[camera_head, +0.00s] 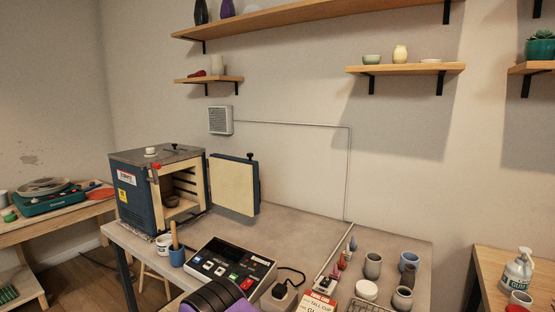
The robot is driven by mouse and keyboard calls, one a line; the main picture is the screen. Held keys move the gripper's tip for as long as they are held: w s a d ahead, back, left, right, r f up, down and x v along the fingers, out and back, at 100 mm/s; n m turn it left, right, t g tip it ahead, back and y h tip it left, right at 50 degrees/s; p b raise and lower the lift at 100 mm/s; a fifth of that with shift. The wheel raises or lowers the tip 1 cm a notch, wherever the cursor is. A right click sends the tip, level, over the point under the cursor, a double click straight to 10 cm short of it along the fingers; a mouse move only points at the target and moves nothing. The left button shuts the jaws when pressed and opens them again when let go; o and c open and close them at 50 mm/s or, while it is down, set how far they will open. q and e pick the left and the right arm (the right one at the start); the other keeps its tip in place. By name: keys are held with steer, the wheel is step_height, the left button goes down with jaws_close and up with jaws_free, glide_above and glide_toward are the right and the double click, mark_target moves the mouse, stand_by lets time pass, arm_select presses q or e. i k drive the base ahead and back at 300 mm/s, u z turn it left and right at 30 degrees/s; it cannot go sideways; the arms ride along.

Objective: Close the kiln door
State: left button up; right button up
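The kiln (133,203) is a dark blue box with a grey top, on the left part of the worktable. Its front opening faces right and shows a pale lining with shelf ledges. A small brown pot (171,198) sits inside. The kiln door (232,185) stands wide open to the right of the opening, its cream inner face showing, with a dark blue edge and a black knob on top. Neither of my grippers can be made out in this view. A black and purple rounded part at the bottom edge may be mine.
Several grey cups (373,265) stand at the right. The tabletop right of the door (300,232) is largely clear.

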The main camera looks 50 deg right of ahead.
mark_target(235, 182)
steer(key=k, duration=0.3)
steer(key=z, duration=0.8)
